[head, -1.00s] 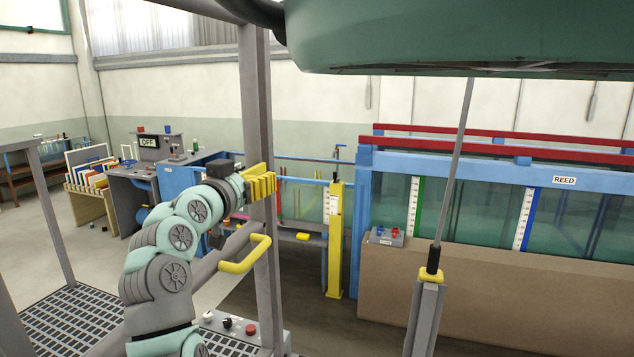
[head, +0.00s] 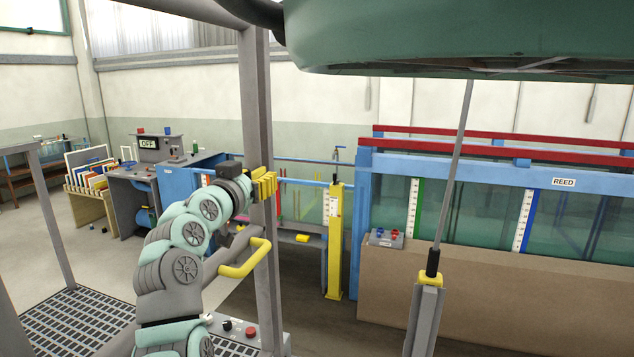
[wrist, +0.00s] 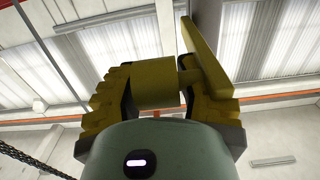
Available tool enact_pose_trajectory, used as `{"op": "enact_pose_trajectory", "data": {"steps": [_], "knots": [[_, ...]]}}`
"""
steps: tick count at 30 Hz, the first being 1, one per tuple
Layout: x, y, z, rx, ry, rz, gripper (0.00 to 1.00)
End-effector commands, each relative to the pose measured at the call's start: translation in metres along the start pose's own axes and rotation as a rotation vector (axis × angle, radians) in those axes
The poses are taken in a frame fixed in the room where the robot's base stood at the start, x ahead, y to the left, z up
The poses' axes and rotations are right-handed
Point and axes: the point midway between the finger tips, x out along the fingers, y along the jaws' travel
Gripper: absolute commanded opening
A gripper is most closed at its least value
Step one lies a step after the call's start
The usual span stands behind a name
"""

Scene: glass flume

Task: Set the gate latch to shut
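My gripper (head: 265,186) has yellow stepped fingers and is at the grey upright post (head: 262,130), overlapping it in the head view. In the wrist view my gripper (wrist: 160,85) points up toward the ceiling; a yellow block and a slanted yellow slab show between and beside the fingers, and I cannot tell whether these are finger parts or something held. A bent yellow handle (head: 250,262) is beside the post, below my gripper. No part is clearly recognisable as the gate latch; it may be this handle or be hidden behind my arm.
A control box with a red button (head: 251,331) is low by the post. A grey strut (head: 455,160) rises at right to an overhead green body. Beyond stand a yellow post (head: 335,240), the blue-framed glass flume (head: 470,172) and a console marked OFF (head: 148,143). Grated flooring lies left.

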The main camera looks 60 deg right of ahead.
Motion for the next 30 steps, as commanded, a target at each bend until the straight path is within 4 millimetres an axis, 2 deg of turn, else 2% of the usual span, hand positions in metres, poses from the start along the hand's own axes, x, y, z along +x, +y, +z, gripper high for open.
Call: {"op": "enact_pose_trajectory", "data": {"steps": [1, 9, 20, 30], "knots": [[0.0, 0.0, 0.0, 0.0, 0.0, 0.0, 0.27], [0.0, 0.0, 0.0, 0.0, 0.0, -0.001, 0.0], [0.004, -0.001, 0.004, -0.001, 0.001, -0.002, 0.0], [0.036, -0.002, 0.008, 0.0, -0.001, -0.003, 0.0]]}}
